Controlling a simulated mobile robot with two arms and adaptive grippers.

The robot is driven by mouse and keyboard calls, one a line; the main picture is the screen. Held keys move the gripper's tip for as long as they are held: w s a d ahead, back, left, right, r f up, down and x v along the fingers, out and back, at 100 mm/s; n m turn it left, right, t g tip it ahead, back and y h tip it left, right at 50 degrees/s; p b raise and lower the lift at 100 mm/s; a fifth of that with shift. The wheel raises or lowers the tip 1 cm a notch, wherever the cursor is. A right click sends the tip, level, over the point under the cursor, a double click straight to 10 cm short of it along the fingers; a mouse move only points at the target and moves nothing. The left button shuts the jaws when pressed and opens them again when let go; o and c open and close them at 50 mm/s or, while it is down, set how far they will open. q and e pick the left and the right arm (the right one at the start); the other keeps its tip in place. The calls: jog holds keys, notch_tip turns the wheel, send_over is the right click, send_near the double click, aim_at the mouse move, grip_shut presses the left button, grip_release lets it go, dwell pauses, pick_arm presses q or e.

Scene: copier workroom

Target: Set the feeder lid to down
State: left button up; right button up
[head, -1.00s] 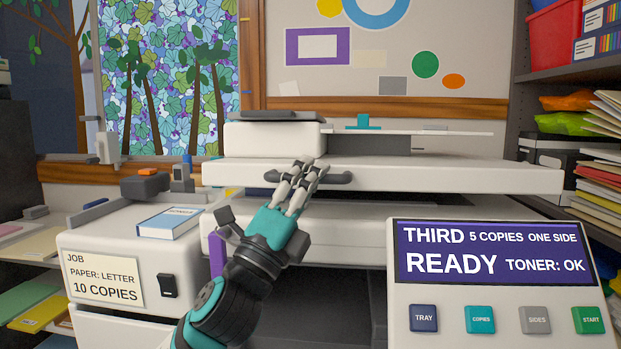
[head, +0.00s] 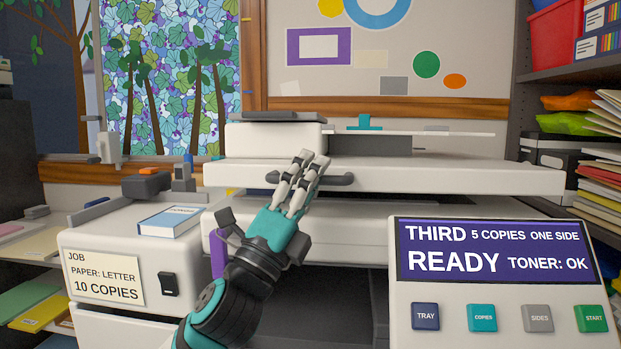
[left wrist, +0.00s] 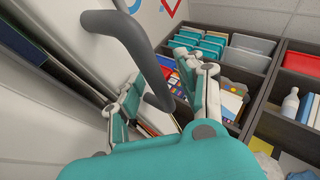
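The feeder lid (head: 450,178) is a wide white slab across the copier, with the white feeder unit (head: 265,138) on top. It looks roughly level in the head view, with a dark gap under its front edge. A grey bar handle (head: 341,180) is on its front edge. My left gripper (head: 314,156) is in front of this handle and hides part of it. In the left wrist view the handle (left wrist: 128,40) passes between the spread fingers (left wrist: 165,80). They look open around it; I cannot tell whether they touch it. My right gripper is not in view.
The control panel (head: 490,290) reads READY and stands at the right front. A side unit (head: 110,235) with a blue book (head: 170,221) is at the left. Shelves with paper stacks (head: 600,185) are at the far right.

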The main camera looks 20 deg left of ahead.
pick_arm(q)
jog(key=shift+s+f, duration=0.1)
jog(key=shift+s+a+f, duration=0.1)
jog(key=shift+s+f, duration=0.1)
jog(key=shift+f, duration=0.05)
jog(key=v, duration=1.1)
